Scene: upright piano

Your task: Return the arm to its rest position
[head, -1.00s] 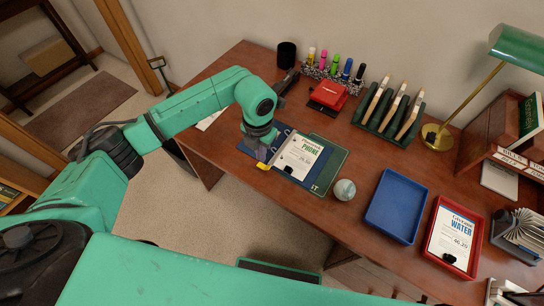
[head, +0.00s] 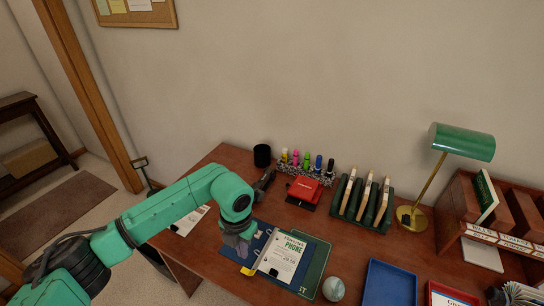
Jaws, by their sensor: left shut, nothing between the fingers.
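My left arm, green with dark joints, reaches in from the left over the desk (head: 205,262). Its grey left gripper (head: 241,252) points down at the left part of the blue mat (head: 262,232), beside the white phone bill (head: 283,256). The gripper is shut with nothing held. A small yellow piece (head: 248,271) shows just below its tip; I cannot tell what it is. My right gripper is out of view.
A red stapler-like box (head: 305,190), a marker rack (head: 307,170), a black cup (head: 262,155) and a green rack (head: 362,208) stand behind. A glass ball (head: 333,288), blue tray (head: 390,284) and brass lamp (head: 411,216) are to the right.

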